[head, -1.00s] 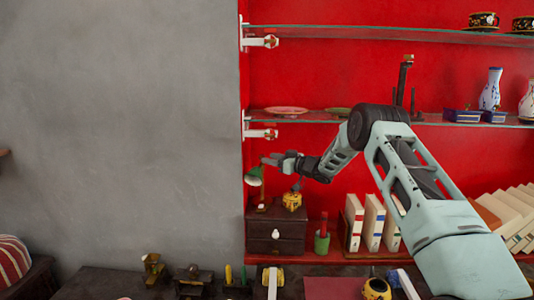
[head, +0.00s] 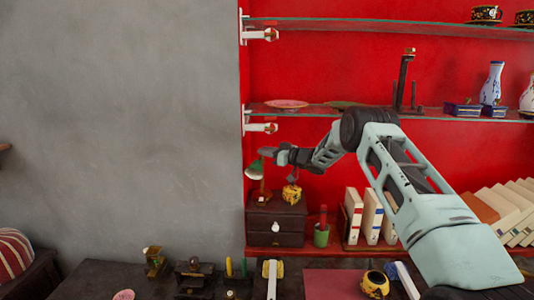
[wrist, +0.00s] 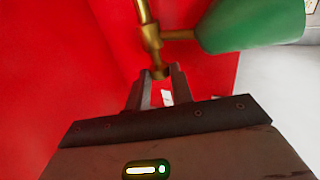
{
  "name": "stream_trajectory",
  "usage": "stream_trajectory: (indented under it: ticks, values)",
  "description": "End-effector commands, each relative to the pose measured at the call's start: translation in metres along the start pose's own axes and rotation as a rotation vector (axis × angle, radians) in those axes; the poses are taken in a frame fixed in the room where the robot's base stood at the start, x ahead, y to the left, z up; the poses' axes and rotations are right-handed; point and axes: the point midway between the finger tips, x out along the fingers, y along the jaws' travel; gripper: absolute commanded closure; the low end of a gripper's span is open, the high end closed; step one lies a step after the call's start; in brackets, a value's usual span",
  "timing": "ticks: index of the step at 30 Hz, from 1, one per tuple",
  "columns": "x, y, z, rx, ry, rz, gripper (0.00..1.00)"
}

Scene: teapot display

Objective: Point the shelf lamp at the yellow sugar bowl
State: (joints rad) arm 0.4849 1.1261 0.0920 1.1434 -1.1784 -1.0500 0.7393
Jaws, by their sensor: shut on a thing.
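The shelf lamp has a green shade (head: 255,170) and a brass stem, and stands on a small dark chest of drawers. In the head view the shade hangs at the lamp's left, facing downward. The yellow sugar bowl (head: 291,194) sits on the chest to the right of the lamp. My gripper (head: 265,152) is at the top of the lamp, above and left of the bowl. In the wrist view my gripper (wrist: 158,76) is shut on the lamp's brass knob (wrist: 160,72), with the green shade (wrist: 250,25) to the right. The bowl is not seen there.
The small chest (head: 262,238) stands against the red back wall. A glass shelf (head: 310,114) is above the lamp. A green cup (head: 321,236) and books (head: 372,218) stand to the right. Another yellow pot (head: 376,284) is on the table below.

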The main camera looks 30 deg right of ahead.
Motion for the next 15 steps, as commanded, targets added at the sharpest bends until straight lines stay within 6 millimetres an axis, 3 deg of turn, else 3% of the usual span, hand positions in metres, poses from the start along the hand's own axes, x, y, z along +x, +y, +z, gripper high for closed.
stream_trajectory:
  ticks: [15]
  values:
    - [0.0005,0.0044,0.0015,-0.003,0.01,-0.301,1.0]
